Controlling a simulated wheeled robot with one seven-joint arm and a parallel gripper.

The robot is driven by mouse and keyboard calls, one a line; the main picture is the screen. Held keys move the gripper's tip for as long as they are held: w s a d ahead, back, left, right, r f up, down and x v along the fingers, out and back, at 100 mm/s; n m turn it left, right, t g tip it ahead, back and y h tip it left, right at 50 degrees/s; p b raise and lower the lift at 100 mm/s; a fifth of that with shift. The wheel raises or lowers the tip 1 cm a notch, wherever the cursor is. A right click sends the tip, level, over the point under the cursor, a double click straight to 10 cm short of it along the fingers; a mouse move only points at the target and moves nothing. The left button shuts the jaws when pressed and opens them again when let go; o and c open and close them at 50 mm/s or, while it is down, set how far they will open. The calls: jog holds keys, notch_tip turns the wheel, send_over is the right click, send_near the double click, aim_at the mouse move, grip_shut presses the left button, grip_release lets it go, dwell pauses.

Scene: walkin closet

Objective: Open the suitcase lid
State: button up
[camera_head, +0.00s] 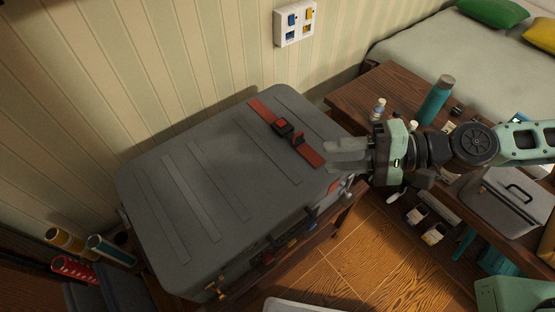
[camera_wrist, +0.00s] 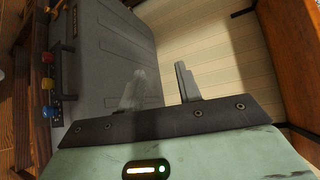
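The grey suitcase (camera_head: 210,180) lies flat on a wooden stand with its lid closed. A red strap (camera_head: 275,125) with a dark buckle (camera_head: 283,128) runs across the right end of the lid. The handle and latches (camera_head: 290,240) are on its front side. My gripper (camera_head: 330,155) is near the lid's right end, by the strap's lower end; I cannot tell if it touches. In the wrist view my gripper (camera_wrist: 160,87) has its two fingers apart with nothing between them. The suitcase (camera_wrist: 110,55) fills the left there, with colored latch parts (camera_wrist: 47,85) along its side.
A wooden desk (camera_head: 375,88) on the right holds a teal bottle (camera_head: 436,100), a small bottle (camera_head: 378,109) and a grey case (camera_head: 505,200). A striped wall (camera_head: 130,70) stands close behind the suitcase. Rolled tubes (camera_head: 75,245) are at lower left. Wooden floor (camera_head: 350,260) is open in front.

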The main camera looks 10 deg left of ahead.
jog(key=v, duration=0.6)
